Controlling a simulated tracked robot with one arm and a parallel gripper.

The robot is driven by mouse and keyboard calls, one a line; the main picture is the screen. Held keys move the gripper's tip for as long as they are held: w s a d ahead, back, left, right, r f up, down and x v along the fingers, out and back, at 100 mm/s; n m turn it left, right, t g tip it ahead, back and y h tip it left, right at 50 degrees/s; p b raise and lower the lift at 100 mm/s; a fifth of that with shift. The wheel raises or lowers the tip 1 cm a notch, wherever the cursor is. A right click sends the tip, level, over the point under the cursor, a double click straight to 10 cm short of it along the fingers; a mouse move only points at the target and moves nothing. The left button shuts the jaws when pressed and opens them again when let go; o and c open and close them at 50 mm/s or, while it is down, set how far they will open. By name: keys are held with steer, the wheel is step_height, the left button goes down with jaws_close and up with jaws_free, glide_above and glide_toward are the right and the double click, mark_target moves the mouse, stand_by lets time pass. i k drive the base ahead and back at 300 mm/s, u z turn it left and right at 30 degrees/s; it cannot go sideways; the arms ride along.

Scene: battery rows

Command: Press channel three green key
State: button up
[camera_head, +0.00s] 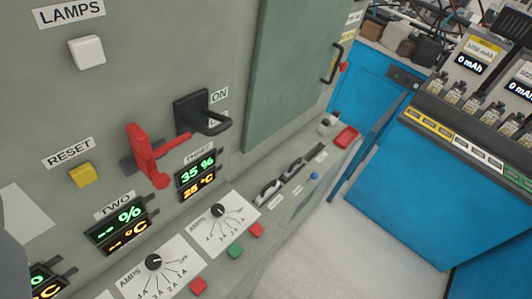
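The channel labelled THREE has a display (196,177) reading 35 % in green and 25 °C in orange. Its AMPS dial (218,210) is a black knob on a white scale below the display. The green key (235,252) sits on the sloping grey panel below that dial, and a red key (257,229) is beside it to the upper right. Nothing covers the green key. I cannot tell whether it is pressed in. My gripper's fingers do not show in this view.
Left of channel three are the TWO display (118,228), its dial (153,262) and a red key (198,286). A red lever (147,155) and a black switch handle (205,113) stick out above. A blue bench (420,195) stands right, across bare floor (365,255).

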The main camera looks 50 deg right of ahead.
mark_target(234, 250)
steer(key=z, duration=1.05)
steer(key=k, duration=0.55)
steer(key=u, duration=0.2)
